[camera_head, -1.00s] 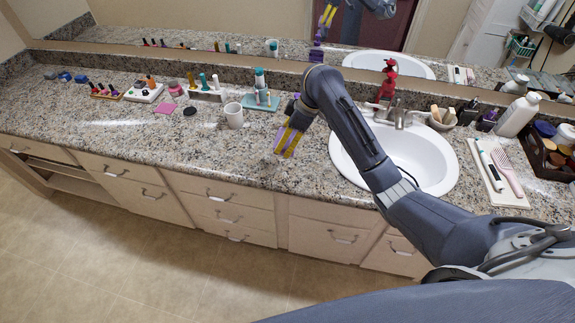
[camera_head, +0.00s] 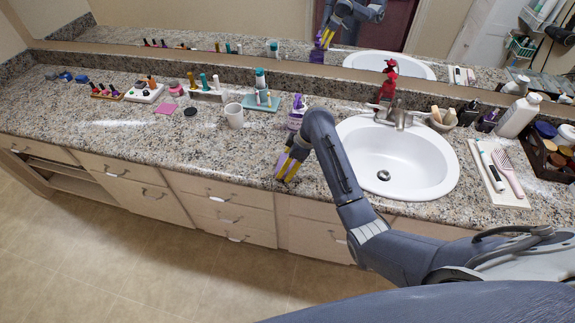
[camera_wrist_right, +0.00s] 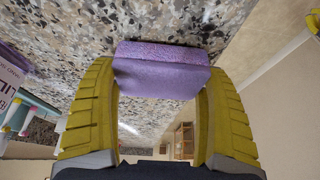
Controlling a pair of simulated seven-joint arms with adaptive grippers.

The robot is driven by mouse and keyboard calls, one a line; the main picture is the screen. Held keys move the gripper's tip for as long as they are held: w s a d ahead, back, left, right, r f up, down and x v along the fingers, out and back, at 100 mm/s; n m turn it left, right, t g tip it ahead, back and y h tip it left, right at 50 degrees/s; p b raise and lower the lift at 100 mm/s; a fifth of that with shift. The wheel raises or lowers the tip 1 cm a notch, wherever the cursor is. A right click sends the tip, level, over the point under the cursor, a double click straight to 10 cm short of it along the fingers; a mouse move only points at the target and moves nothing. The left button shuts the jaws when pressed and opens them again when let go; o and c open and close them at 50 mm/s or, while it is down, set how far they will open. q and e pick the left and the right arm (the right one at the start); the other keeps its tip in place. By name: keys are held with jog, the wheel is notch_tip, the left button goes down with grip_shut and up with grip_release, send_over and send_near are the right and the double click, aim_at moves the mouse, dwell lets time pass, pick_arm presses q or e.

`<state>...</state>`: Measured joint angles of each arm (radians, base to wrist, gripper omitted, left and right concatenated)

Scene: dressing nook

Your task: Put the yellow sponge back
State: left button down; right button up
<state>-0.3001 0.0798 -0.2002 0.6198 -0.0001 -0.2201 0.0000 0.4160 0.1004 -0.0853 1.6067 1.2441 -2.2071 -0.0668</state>
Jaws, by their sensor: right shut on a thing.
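I see no yellow sponge. A purple sponge-like block (camera_wrist_right: 160,72) is held between the yellow fingers of my right gripper (camera_wrist_right: 160,88) in the right wrist view. In the head view my right gripper (camera_head: 287,168) is over the front part of the counter, left of the sink, pointing down toward the front edge. The purple block (camera_head: 280,162) shows there beside the yellow fingers. Whether it touches the counter cannot be told.
A purple-capped bottle (camera_head: 297,112) stands behind my right gripper. A holder (camera_head: 441,121) stands behind the sink. The front-left counter is bare.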

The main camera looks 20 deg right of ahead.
jog(key=shift+f, duration=0.3)
jog(key=shift+f, duration=0.15)
jog(key=o, duration=0.9)
jog(key=v, duration=1.2)
